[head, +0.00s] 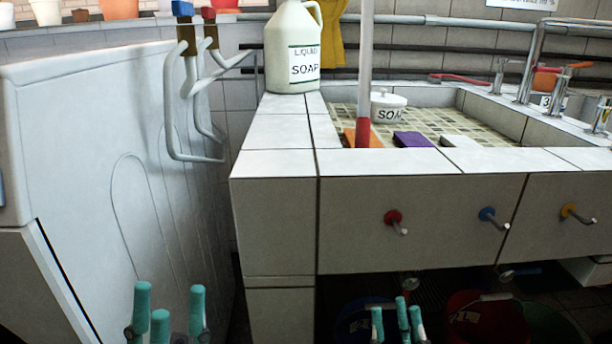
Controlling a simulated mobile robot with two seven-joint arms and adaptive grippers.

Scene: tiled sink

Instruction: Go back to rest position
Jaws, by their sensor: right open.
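My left gripper (172,305) shows at the bottom left of the head view, with its teal fingertips pointing up and spread apart. It is open and empty, in front of the white panel on the left. My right gripper (393,318) shows at the bottom, right of the middle, below the sink's front face. Its teal fingertips are apart, so it is open and empty. Only the fingers of both grippers show; the arms are out of view.
The tiled sink (272,192) has three coloured pegs on its front. A soap jug (290,60) stands on its left ledge, and a soap pot (384,98) is in the basin near an upright pole (365,60). Buckets, including a red one (485,325), stand below.

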